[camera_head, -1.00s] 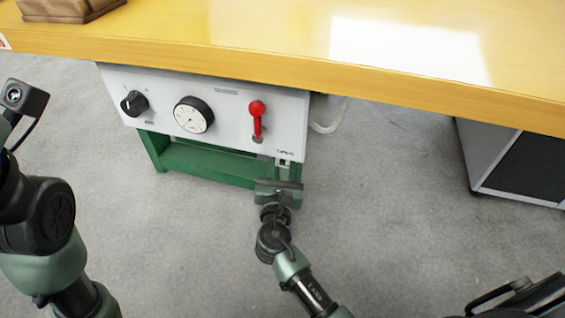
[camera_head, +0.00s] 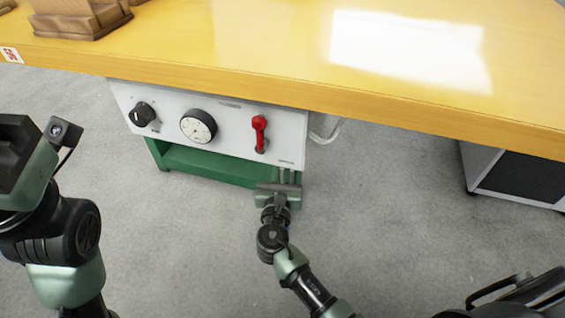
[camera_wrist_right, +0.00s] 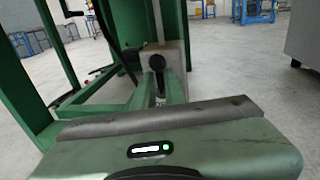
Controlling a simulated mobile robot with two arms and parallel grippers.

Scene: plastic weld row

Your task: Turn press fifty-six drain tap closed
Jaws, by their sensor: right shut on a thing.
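The press has a white front panel (camera_head: 232,148) under the yellow table, on a green frame (camera_head: 205,165). My right gripper (camera_head: 284,178) reaches the panel's lower right corner. In the right wrist view its fingers (camera_wrist_right: 158,82) are close together at a black round knob (camera_wrist_right: 155,62) on a grey part, and they are shut on it. I take this knob for the drain tap; its handle angle cannot be made out. My left gripper (camera_head: 16,145) is at the left edge of the head view, well away from the panel. Its fingertips do not show.
The panel carries a black rotary knob (camera_head: 142,114), a round dial (camera_head: 198,126) and a red lever (camera_head: 259,132). The yellow table (camera_head: 270,50) overhangs it. Green frame bars (camera_wrist_right: 105,88) stand close by the right gripper. A grey cabinet (camera_head: 482,170) is at right. The floor between is clear.

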